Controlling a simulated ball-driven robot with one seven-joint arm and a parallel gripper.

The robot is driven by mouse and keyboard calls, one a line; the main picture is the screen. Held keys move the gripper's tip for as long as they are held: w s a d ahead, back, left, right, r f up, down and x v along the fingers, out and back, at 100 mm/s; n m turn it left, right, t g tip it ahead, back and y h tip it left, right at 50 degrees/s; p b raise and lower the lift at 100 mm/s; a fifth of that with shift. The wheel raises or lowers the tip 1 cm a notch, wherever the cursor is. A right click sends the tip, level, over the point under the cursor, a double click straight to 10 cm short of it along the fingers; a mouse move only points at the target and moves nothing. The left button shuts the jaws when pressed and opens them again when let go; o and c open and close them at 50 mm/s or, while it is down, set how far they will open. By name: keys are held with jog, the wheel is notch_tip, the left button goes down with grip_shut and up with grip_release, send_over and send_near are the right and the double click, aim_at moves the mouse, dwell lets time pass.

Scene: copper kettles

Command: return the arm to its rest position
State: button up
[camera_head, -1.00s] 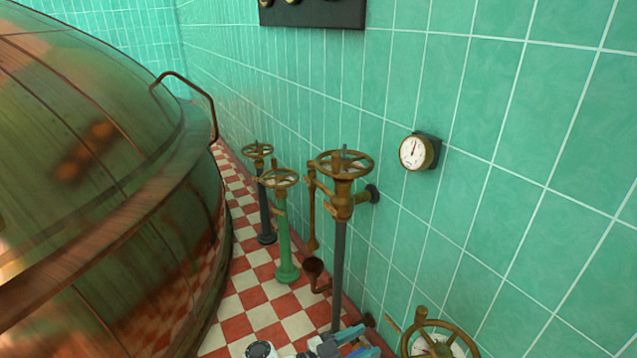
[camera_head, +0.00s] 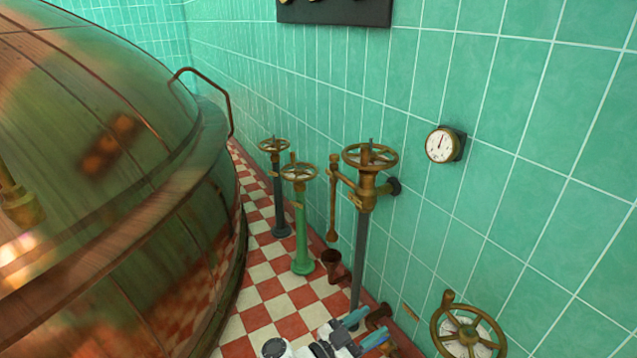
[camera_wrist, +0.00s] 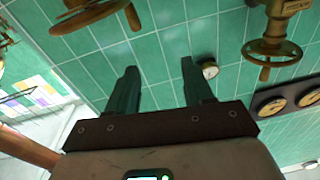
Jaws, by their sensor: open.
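My gripper (camera_head: 367,330) shows at the bottom edge of the head view, low in front of the valve posts, with teal fingers. In the wrist view my gripper (camera_wrist: 158,80) has its two teal fingers spread apart, with nothing between them. Green wall tiles show behind the fingers. Most of my arm is out of the head view; only its white and grey end shows.
A large copper kettle (camera_head: 110,190) fills the left. A brass valve on a tall post (camera_head: 369,180), a green valve post (camera_head: 302,225) and a dark one (camera_head: 280,200) stand along the tiled wall. A handwheel (camera_head: 468,330) is at lower right, a gauge (camera_head: 442,145) above.

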jog(key=w+d+r+n+t+y+p, duration=0.35)
jog(key=w+r+n+t+y, duration=0.3)
jog(key=n+t+y, duration=0.45)
jog(key=s+d+f+n+g+y+p, duration=0.2)
jog(key=s+g+y, duration=0.3)
jog(key=s, duration=0.5)
jog(key=s+d+f+n+g+y+p, duration=0.25)
jog(key=s+g, duration=0.45)
jog(key=s, duration=0.4)
jog(key=s+d+r+m+g+h+p, duration=0.1)
jog(key=s+d+g, duration=0.3)
jog(key=s, duration=0.7)
jog(key=s+d+r+m+g+h+p, duration=0.1)
jog(key=s+d+r+m+g+h, duration=0.1)
jog(key=s, duration=1)
jog(key=d+r+g, duration=0.1)
jog(key=d+g, duration=0.1)
jog(key=shift+s+d+m, duration=0.25)
jog(key=shift+d+m, duration=0.1)
